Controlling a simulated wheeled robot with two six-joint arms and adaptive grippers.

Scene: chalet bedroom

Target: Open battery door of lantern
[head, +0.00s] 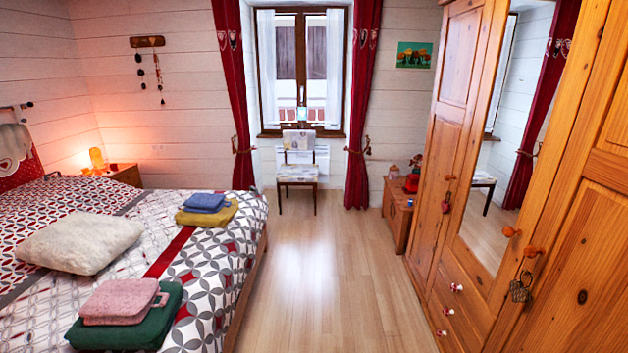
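I cannot pick out a lantern with a battery door for certain. A small glowing orange lamp (97,159) stands by the wall beside the bed, and its details are too small to read. A small upright object (302,115) shows at the window above the chair, too small to identify. Neither of my grippers is in view.
The bed (195,265) fills the left, with a cushion and folded textiles on it. A wooden wardrobe (450,130) with a mirror lines the right. A chair (297,174) stands by the window, and a low chest (397,212) beyond the wardrobe. The wood floor (325,275) between is clear.

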